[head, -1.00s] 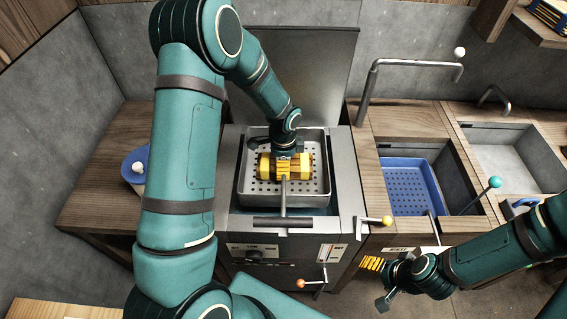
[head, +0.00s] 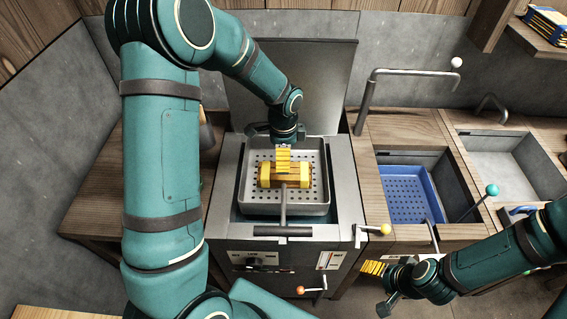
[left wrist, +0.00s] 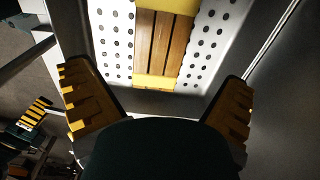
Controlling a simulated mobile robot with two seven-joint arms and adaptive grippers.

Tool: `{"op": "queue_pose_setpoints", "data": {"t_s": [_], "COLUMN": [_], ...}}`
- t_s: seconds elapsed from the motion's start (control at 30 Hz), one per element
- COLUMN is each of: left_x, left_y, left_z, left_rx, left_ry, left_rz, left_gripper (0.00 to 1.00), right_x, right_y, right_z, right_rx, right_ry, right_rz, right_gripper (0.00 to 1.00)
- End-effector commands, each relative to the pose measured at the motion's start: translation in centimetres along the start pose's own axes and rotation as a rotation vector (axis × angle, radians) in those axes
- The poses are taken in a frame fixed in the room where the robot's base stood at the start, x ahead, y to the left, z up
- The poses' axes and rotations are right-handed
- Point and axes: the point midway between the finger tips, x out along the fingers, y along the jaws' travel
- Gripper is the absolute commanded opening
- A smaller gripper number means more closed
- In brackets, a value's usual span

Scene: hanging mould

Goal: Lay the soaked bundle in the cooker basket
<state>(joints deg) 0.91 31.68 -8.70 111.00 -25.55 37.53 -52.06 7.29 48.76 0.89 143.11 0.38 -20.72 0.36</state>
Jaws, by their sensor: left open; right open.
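The bundle (head: 285,177), brown wooden strips with yellow ends, lies crosswise on the perforated floor of the metal cooker basket (head: 321,205). In the left wrist view the bundle (left wrist: 165,45) rests between rows of holes in the basket floor (left wrist: 112,38). My left gripper (head: 283,160) is over the back part of the basket and hides a little of the bundle from the head. In the left wrist view my left gripper (left wrist: 160,108) has its fingers wide apart with nothing between them. My right gripper (head: 378,287) is open and empty, low in front of the sink counter.
The cooker's raised lid (head: 305,85) stands behind the basket. The basket's T-shaped handle (head: 283,231) reaches over the cooker's front edge. A blue perforated tray (head: 405,195) sits in the sink at right, near a bent tap pipe (head: 410,72).

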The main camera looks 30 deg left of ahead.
Motion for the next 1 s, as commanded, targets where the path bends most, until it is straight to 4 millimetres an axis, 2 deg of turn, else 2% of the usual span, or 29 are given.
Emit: {"op": "queue_pose_setpoints", "data": {"t_s": [0.1,0.3,1.0], "left_x": [-2.1,-3.6,-3.7], "left_y": [-0.1,0.0,0.0], "left_z": [0.0,0.0,0.0], "left_rx": [0.000,0.000,0.000], "left_ry": [0.001,0.001,0.000], "left_rz": [-0.003,-0.002,0.000], "left_gripper": [1.00,1.00,1.00], "right_x": [-0.3,-0.5,-0.5], "right_y": [-0.1,-0.2,-0.2], "right_z": [-0.2,-0.3,-0.2], "right_rx": [0.001,0.002,0.001], "right_ry": [0.003,0.006,0.006], "right_rz": [0.000,0.001,0.000], "right_gripper": [0.65,0.65,0.65]}}
